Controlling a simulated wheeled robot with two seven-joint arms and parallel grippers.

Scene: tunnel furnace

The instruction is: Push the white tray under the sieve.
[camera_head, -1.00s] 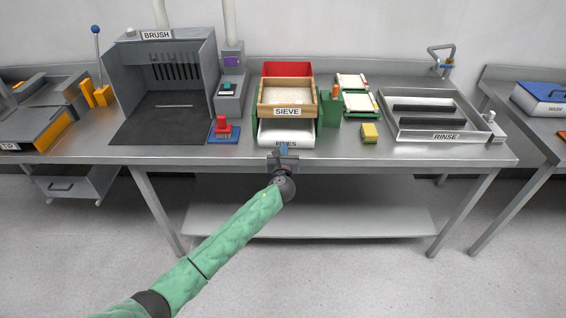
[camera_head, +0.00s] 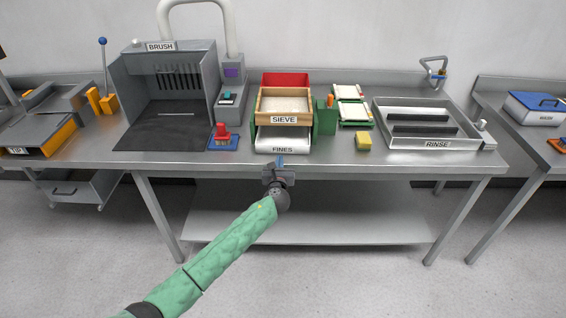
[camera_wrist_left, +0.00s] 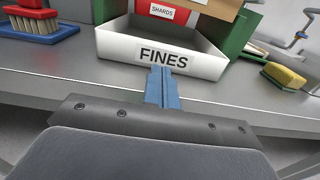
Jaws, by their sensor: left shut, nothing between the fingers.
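The white tray labelled FINES (camera_head: 283,149) sits on the steel table between green supports. Its front part sticks out toward me from below the wooden sieve (camera_head: 284,119), and its rear is hidden under it. In the left wrist view, the tray's front wall (camera_wrist_left: 205,68) faces me, and its inside looks empty where I can see. My left gripper (camera_head: 280,160) is shut and empty, just in front of the tray at the table's front edge. Its blue fingers (camera_wrist_left: 160,75) overlap the bottom of the label in the wrist view; I cannot tell whether they touch. My right gripper is out of view.
A red box (camera_head: 286,79) stands behind the sieve. A red-handled brush (camera_head: 223,138) on a blue base stands left of the tray, and a yellow sponge (camera_head: 363,142) lies to the right. The RINSE basin (camera_head: 432,144) is farther right. The brush booth's dark mat (camera_head: 160,133) is at left.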

